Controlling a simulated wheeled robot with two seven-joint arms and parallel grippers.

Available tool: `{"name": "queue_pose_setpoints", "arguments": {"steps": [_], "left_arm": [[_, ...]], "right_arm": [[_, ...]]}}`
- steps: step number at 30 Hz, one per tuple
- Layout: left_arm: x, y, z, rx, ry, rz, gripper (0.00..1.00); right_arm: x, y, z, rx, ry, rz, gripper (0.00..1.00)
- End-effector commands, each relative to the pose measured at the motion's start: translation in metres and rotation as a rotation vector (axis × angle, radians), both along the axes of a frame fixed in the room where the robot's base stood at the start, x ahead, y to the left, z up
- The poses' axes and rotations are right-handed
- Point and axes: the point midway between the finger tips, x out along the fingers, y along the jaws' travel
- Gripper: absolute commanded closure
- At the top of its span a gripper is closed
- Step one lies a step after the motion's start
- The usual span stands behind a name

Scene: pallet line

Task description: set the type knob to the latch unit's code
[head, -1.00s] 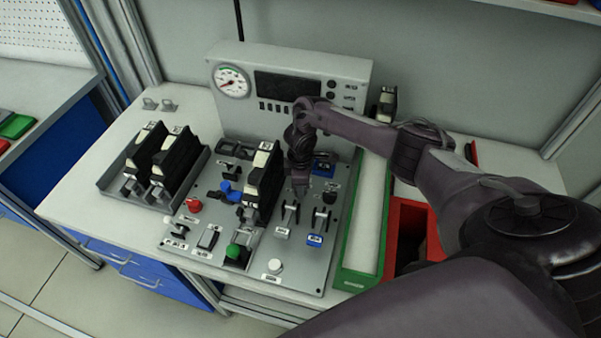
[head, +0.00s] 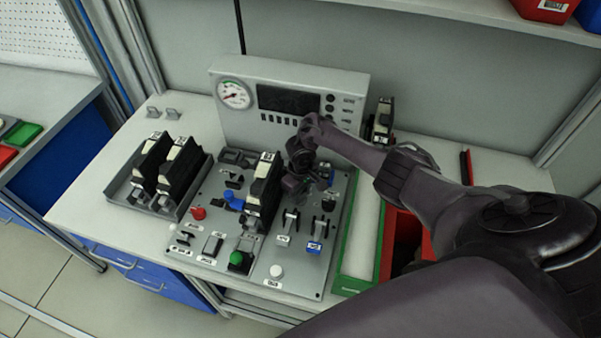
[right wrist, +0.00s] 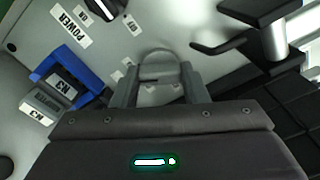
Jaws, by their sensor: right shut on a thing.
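My right gripper (head: 296,188) is low over the back middle of the grey control panel (head: 315,278), right of the black latch unit with a cream top (head: 266,185) standing on it. In the right wrist view, the gripper (right wrist: 158,85) has its fingers on either side of a small grey rounded piece (right wrist: 158,66), which looks like the type knob. Its pointer and most of its markings are hidden or too small to read. The latch unit's code is not legible in the head view. My left gripper is not in view.
Two similar black units (head: 180,165) stand in a tray at left. A gauge and dark display (head: 288,99) stand behind the panel. A red bin (head: 427,246) is at right. In the right wrist view, a blue block (right wrist: 70,75) and a POWER label (right wrist: 68,27) are close by.

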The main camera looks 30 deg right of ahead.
Motion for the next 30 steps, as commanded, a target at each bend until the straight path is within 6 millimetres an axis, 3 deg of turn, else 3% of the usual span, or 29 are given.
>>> {"name": "queue_pose_setpoints", "arguments": {"steps": [19, 20, 24, 30], "left_arm": [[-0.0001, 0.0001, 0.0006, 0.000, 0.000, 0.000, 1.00], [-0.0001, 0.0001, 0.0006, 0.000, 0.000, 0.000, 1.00], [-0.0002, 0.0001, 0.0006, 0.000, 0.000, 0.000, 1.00], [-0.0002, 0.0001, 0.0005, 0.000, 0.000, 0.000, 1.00]], "right_arm": [[0.0031, -0.0005, 0.0024, -0.001, -0.007, -0.051, 0.83], [0.0031, -0.0005, 0.0024, -0.001, -0.007, -0.051, 0.56], [0.0022, -0.0003, 0.0018, 0.000, -0.005, -0.049, 0.38], [0.0013, -0.0001, 0.0010, 0.000, -0.003, -0.047, 0.38]]}}
